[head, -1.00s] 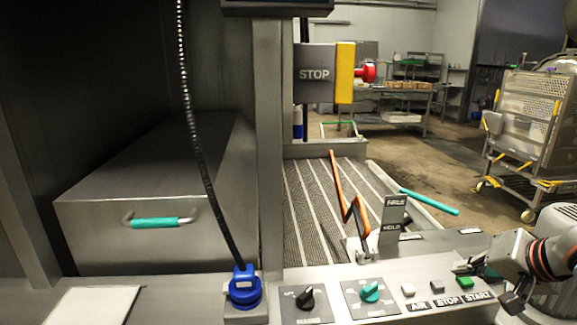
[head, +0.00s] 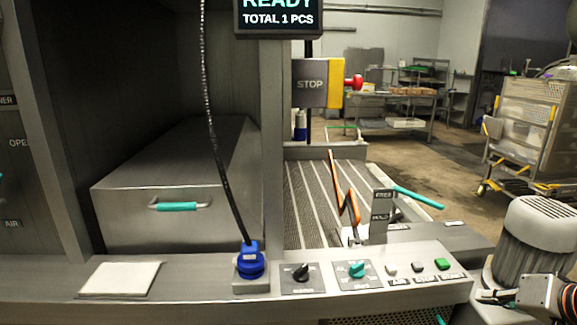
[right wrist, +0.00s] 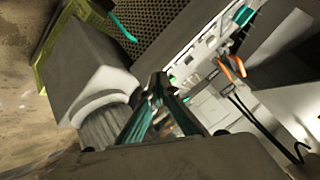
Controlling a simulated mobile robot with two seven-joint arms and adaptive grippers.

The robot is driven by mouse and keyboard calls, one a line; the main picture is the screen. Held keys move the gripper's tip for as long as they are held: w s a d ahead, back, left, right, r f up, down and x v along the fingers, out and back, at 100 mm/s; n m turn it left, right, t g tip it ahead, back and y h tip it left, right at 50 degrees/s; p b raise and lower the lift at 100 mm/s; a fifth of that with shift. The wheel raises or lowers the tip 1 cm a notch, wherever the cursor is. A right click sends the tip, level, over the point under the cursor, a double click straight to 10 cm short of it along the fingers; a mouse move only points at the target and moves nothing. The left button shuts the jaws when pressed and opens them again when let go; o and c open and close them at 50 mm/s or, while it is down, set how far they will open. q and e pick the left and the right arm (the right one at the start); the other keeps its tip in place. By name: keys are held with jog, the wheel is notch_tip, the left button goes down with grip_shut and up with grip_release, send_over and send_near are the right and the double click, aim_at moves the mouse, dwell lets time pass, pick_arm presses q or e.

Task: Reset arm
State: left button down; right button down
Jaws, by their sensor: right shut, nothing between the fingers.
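My right gripper (head: 493,297) is at the lower right of the head view, shut and empty. It is in front of the grey ribbed motor housing (head: 536,240), apart from the control panel (head: 375,287) to its left. In the right wrist view its fingers (right wrist: 155,92) converge at the middle of the picture, with the motor housing (right wrist: 95,85) on the left and the panel (right wrist: 205,40) beyond. The panel carries a black knob (head: 301,272), a teal knob (head: 356,269) and a green button (head: 442,264). My left gripper is not in view.
A blue plug (head: 250,263) with a black cable stands on the ledge beside a white plate (head: 120,279). A steel box with a teal handle (head: 178,206) is behind. A STOP box (head: 311,84) with a red button is above the ribbed conveyor. A wheeled cart (head: 523,125) is at right.

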jog(key=s+a+f+n+p, duration=0.1)
jog(key=s+f+n+p, duration=0.1)
jog(key=s+f, duration=0.55)
jog(key=s+f+n+p, duration=0.25)
jog(key=s+f, duration=0.25)
jog(key=f, duration=0.6)
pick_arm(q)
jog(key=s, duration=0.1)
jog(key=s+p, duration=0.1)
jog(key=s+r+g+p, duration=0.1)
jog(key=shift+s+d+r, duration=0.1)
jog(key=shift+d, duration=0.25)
pick_arm(e)
jog(key=s+a+f+n, duration=0.1)
jog(key=s+a+f, duration=0.1)
jog(key=a, duration=0.5)
jog(key=s+a+f+n, duration=0.2)
jog(key=s+a+f, duration=0.1)
jog(key=s+a, duration=0.2)
jog(key=s+a+f+n, duration=0.2)
jog(key=s+a, duration=0.2)
jog(key=a, duration=0.5)
jog(key=shift+f+t+y, duration=0.3)
jog(key=shift+f+t, duration=0.1)
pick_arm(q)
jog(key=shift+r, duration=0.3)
pick_arm(e)
jog(key=shift+a, duration=0.1)
